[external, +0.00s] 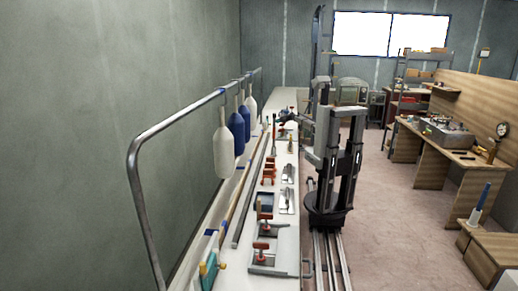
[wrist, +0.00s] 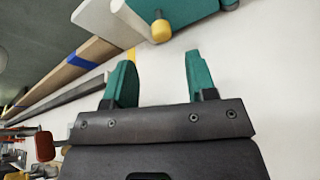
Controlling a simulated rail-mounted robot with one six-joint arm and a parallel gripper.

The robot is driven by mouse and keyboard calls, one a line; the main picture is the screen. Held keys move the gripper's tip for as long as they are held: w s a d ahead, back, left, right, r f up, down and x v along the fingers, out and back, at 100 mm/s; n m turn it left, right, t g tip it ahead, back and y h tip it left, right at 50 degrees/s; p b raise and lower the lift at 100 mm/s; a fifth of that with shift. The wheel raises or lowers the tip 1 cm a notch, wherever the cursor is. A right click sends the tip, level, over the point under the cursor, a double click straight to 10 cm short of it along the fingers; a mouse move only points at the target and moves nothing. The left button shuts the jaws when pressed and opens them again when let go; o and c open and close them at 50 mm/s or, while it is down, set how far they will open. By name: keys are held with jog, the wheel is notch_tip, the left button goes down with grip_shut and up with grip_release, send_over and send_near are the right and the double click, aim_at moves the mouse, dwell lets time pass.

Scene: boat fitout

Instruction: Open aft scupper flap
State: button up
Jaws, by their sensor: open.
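A teal part with a yellow knob (wrist: 161,31) shows at the top of the wrist view, cut off by the frame edge. It may be the aft scupper flap, but I cannot tell for sure, nor whether it is open or shut. My gripper (wrist: 158,62) has two green fingers, spread apart with nothing between them, over a white surface. The knob lies beyond the fingertips, apart from them.
The white bench (external: 233,282) carries red clamps (external: 264,228) and several small tools. A rail (external: 176,120) with hanging fenders (external: 222,150) runs above its left side. Wooden battens with blue tape (wrist: 81,61) lie left of my gripper. A wooden workbench (external: 445,145) stands at right.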

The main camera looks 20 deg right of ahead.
jog(key=b+x, duration=0.2)
jog(key=x, duration=0.6)
jog(key=shift+w+a+f, duration=0.1)
jog(key=shift+a+f, duration=0.05)
grip_shut()
